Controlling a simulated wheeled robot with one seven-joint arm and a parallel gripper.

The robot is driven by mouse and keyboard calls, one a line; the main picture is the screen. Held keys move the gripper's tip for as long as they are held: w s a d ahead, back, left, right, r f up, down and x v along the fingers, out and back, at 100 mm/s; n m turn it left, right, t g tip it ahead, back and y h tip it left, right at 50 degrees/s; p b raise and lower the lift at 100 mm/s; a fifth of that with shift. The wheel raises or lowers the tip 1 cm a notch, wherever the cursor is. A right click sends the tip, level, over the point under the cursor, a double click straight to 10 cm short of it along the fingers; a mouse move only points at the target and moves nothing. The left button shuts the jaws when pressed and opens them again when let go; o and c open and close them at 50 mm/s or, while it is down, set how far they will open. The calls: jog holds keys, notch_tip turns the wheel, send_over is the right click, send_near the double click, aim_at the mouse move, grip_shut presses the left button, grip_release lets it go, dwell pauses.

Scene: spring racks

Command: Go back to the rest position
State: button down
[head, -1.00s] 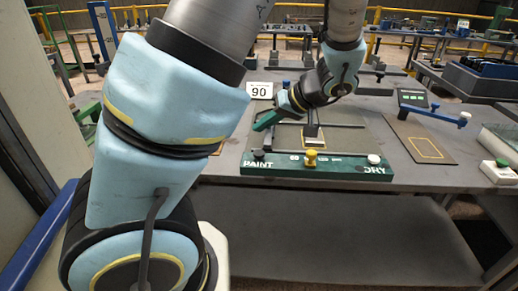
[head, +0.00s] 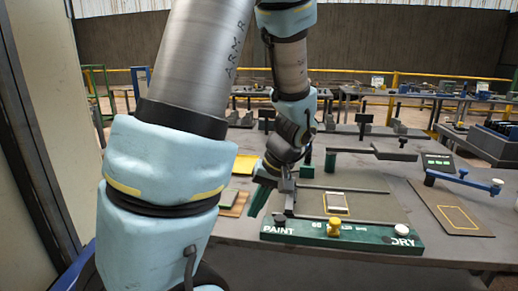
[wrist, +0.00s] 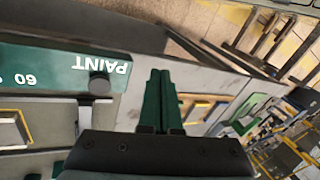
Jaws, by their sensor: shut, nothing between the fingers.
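Behind the panel lies a framed plate with a small pale piece (head: 336,203). A brown mat (head: 450,208) and a blue-armed stand (head: 465,178) are to the right. Yellow and green pads (head: 240,170) lie left of my gripper. The bench front is clear.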

jog(key=s+a+r+m+h, duration=0.2)
jog(key=a+h, duration=0.2)
jog(key=a, duration=0.2)
jog(key=shift+s+a+r+t, duration=0.15)
jog(key=shift+s+t, duration=0.15)
jog(key=shift+s, duration=0.1)
